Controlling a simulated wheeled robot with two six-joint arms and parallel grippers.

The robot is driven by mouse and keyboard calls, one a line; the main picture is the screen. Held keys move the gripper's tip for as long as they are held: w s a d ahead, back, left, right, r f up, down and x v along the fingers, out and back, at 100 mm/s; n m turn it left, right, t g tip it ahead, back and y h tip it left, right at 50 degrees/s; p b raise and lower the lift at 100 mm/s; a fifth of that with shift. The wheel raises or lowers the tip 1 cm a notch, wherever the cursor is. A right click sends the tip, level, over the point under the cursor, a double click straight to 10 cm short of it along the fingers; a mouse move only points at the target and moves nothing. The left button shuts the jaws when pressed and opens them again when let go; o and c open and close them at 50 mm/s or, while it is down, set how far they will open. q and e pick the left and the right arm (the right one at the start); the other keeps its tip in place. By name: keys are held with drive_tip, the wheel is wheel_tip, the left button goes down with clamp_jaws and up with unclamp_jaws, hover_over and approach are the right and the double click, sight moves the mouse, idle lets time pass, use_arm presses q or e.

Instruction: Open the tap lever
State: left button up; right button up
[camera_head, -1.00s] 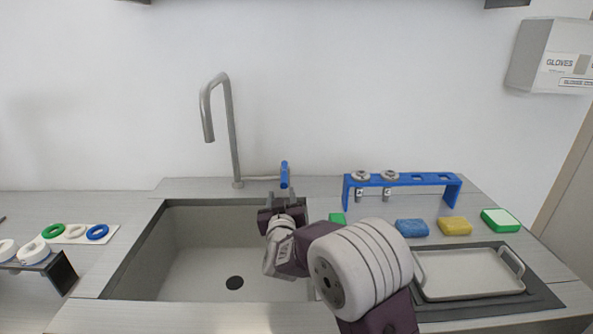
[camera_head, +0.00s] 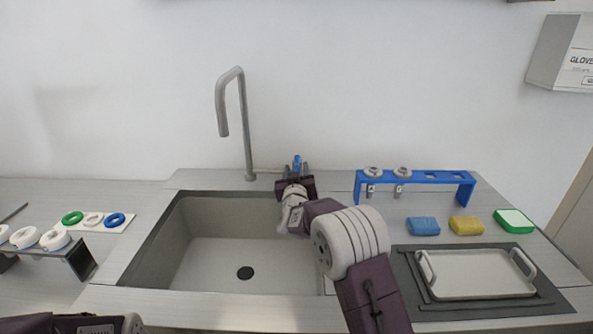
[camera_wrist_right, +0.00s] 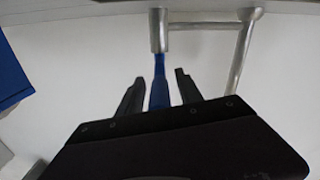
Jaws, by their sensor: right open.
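The blue tap lever (camera_head: 297,162) stands upright behind the sink, to the right of the grey tap (camera_head: 247,130). In the right wrist view the blue lever (camera_wrist_right: 159,85) runs between the two dark fingers, with a gap on each side. My right gripper (camera_head: 295,172) is open around the lever and hides its lower part in the head view. The right gripper's fingers also show in the right wrist view (camera_wrist_right: 158,88). Part of my left arm (camera_head: 75,324) shows at the bottom left edge; its gripper is out of view.
The sink basin (camera_head: 210,268) is empty. To the right are a blue rack (camera_head: 425,180) and blue (camera_head: 423,226), yellow (camera_head: 466,225) and green (camera_head: 513,221) sponges behind a tray (camera_head: 475,286). Coloured rings (camera_head: 115,220) lie at left.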

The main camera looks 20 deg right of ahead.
clamp_jaws()
idle(1.4)
